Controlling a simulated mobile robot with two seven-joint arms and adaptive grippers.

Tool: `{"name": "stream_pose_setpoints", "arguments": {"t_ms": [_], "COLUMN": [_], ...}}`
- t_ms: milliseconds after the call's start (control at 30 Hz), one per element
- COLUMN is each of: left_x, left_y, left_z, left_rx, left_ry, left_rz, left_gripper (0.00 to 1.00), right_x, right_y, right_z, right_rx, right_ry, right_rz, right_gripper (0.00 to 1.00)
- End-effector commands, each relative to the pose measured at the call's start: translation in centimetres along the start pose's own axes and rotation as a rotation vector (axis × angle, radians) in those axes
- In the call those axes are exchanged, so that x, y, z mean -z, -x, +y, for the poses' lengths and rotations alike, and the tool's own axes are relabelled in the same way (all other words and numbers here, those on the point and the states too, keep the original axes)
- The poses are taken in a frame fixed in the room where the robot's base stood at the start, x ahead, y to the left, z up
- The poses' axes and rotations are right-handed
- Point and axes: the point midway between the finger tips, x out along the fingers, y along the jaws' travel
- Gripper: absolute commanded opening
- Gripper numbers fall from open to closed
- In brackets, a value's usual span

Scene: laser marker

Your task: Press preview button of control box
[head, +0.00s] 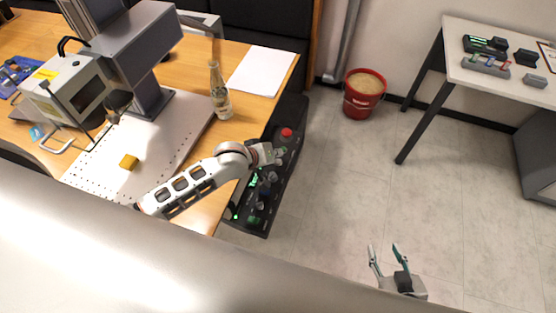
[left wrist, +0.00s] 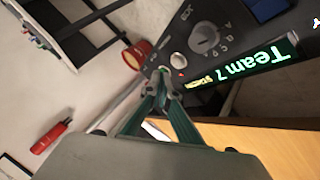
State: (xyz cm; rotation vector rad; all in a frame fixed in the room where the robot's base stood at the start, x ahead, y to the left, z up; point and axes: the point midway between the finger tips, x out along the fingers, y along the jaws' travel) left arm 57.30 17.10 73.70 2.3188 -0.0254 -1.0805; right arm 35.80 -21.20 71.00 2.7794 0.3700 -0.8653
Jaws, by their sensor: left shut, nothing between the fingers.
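The dark control box (head: 261,219) stands at the right end of the wooden table in the head view, with a red button (head: 287,132), several knobs and a small green display. In the left wrist view its panel (left wrist: 232,20) shows a grey knob (left wrist: 205,38) and a lit "Team 7" display (left wrist: 245,67). My left gripper (head: 279,155) is over the box; its green fingers (left wrist: 163,85) are together and empty, with tips at the panel's near end. I cannot tell whether they touch it, or which button is the preview button. My right gripper (head: 385,252) is open and empty over the floor.
A glass bottle (head: 220,95) and white paper (head: 262,71) are on the table. A red bucket (head: 364,94) and side table (head: 495,78) stand right; floor between is clear.

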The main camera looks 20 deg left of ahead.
Motion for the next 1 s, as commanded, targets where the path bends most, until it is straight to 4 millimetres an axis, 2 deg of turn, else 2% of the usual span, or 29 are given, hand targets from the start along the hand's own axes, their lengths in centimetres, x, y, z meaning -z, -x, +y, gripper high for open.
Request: {"name": "stream_pose_setpoints", "arguments": {"t_ms": [500, 1000], "left_x": [2.1, 2.3], "left_y": [3.0, 3.2], "left_z": [2.3, 2.3], "left_rx": [-0.001, -0.001], "left_ry": [0.001, 0.0], "left_rz": [-0.001, -0.001], "left_gripper": [0.0, 0.0], "right_x": [0.0, 0.0], "right_y": [0.0, 0.0], "right_z": [0.0, 0.0], "right_rx": [0.0, 0.0], "right_ry": [0.0, 0.0], "right_rz": [0.0, 0.0], "right_gripper": [0.4, 0.4]}}
